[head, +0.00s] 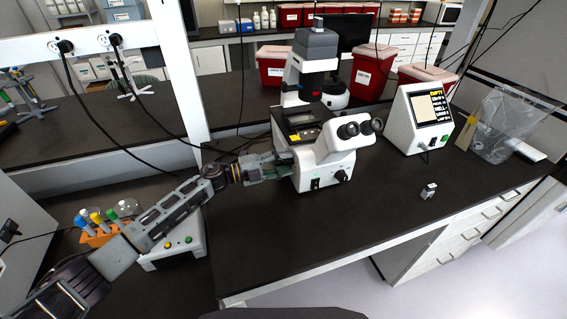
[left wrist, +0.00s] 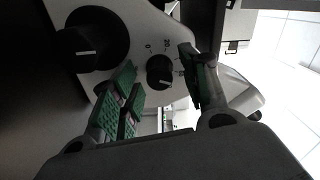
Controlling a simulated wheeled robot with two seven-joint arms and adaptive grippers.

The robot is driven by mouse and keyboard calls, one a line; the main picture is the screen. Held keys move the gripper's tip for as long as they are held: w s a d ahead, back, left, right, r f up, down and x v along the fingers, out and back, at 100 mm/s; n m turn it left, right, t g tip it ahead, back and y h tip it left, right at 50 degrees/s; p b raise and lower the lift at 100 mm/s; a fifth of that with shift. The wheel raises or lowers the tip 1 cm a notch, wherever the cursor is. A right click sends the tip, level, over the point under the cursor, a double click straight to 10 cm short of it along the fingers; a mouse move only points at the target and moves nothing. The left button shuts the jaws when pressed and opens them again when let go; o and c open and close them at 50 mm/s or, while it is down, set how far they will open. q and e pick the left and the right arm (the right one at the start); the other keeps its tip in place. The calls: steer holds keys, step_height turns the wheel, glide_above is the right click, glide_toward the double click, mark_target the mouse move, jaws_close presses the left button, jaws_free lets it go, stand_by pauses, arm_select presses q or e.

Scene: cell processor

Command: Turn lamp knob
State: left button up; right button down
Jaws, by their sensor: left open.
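The white microscope (head: 325,160) stands on the dark bench in the head view. In the left wrist view its pale side panel (left wrist: 130,14) carries a small black knob (left wrist: 160,72) with a printed scale beside it; I take it as the lamp knob. My left gripper (head: 286,162) is at the left side of the microscope base. In the left wrist view the left gripper (left wrist: 158,64) is open, with green-padded fingers on either side of the small knob. I cannot tell whether they touch it. The head view hides this knob. My right gripper is not in view.
A larger black knob (left wrist: 90,38) is left of the small one. A screen device (head: 420,118) and a small grey object (head: 428,190) stand right of the microscope. An orange tube rack (head: 97,236) is at lower left.

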arm_select(q)
steer(key=v, duration=0.8)
stand_by(0.4)
steer(key=shift+d, duration=0.1)
stand_by(0.4)
